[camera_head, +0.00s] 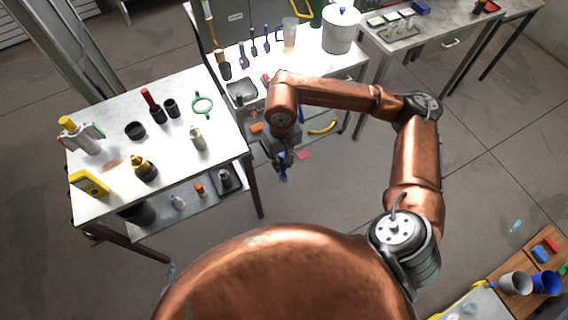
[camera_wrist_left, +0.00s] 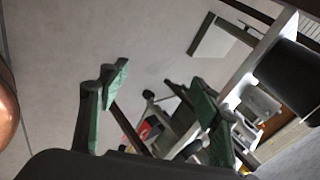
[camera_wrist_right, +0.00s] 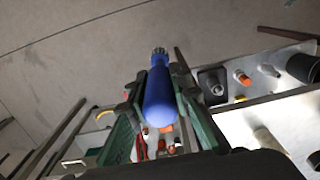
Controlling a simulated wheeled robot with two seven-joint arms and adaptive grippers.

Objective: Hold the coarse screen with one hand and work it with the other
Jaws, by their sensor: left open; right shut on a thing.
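My right gripper (camera_head: 283,160) hangs over the gap to the right of the left table. It is shut on a blue-handled tool (camera_wrist_right: 160,98). In the right wrist view (camera_wrist_right: 158,82) the tool sits between the green finger pads, with its small ridged metal end pointing away. My left gripper (camera_wrist_left: 160,82) shows only in the left wrist view, open and with nothing between its pads. A green ring (camera_head: 203,105) lies on the left table. I cannot tell whether it is the coarse screen, and I see nothing else that is clearly a screen.
The left table (camera_head: 110,188) holds bottles, dark cups and a yellow block (camera_head: 89,183), with a lower shelf beneath. The back bench (camera_head: 310,67) carries several upright tools and a white lidded pot (camera_head: 341,32). Open floor (camera_head: 330,185) lies below my right gripper.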

